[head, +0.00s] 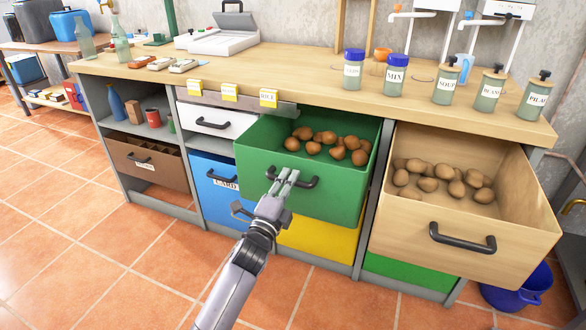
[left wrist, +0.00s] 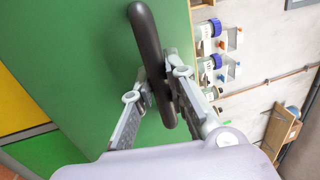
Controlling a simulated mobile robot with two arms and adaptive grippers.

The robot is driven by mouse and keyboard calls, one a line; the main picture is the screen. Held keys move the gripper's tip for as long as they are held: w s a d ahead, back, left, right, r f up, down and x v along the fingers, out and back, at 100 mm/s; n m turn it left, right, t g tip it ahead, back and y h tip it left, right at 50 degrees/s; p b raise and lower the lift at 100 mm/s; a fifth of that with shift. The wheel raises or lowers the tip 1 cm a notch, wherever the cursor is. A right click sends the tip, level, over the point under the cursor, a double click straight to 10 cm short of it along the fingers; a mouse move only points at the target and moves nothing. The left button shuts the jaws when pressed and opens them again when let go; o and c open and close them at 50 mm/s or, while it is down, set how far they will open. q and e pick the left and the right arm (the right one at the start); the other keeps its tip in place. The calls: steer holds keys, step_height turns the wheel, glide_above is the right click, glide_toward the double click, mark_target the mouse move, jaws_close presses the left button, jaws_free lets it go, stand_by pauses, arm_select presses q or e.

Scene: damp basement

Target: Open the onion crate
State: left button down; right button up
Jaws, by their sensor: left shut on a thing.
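A green crate (head: 332,201) is pulled out from under the counter like a drawer, with several round brown onion-like things (head: 325,140) in it. No label naming it shows. Its dark bar handle (head: 313,183) is on the front face. My left gripper (head: 288,178) is shut on this handle. In the left wrist view, the fingers (left wrist: 165,88) close on either side of the dark handle (left wrist: 147,35), in front of the green face (left wrist: 75,55). My right gripper is in neither view.
A light wooden crate (head: 470,262) with several brown lumps stands pulled out at the right. A blue crate (head: 205,170) and a yellow one (head: 318,240) sit closed nearby. A blue bucket (head: 530,288) stands at the lower right. The tiled floor at left is clear.

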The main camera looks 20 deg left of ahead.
arm_select(q)
steer(key=shift+s+a+p, duration=0.1)
steer(key=shift+s+p, duration=0.75)
steer(key=shift+s, duration=2)
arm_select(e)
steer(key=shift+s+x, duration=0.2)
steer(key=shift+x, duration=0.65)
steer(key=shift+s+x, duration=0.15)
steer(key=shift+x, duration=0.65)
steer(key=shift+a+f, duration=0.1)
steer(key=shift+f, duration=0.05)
arm_select(q)
steer(key=c, duration=1.6)
jaws_free()
steer(key=shift+o, duration=0.2)
steer(key=s+f, duration=0.2)
steer(key=s, duration=0.9)
steer(key=shift+s+a+f, duration=0.2)
steer(key=shift+s, duration=0.2)
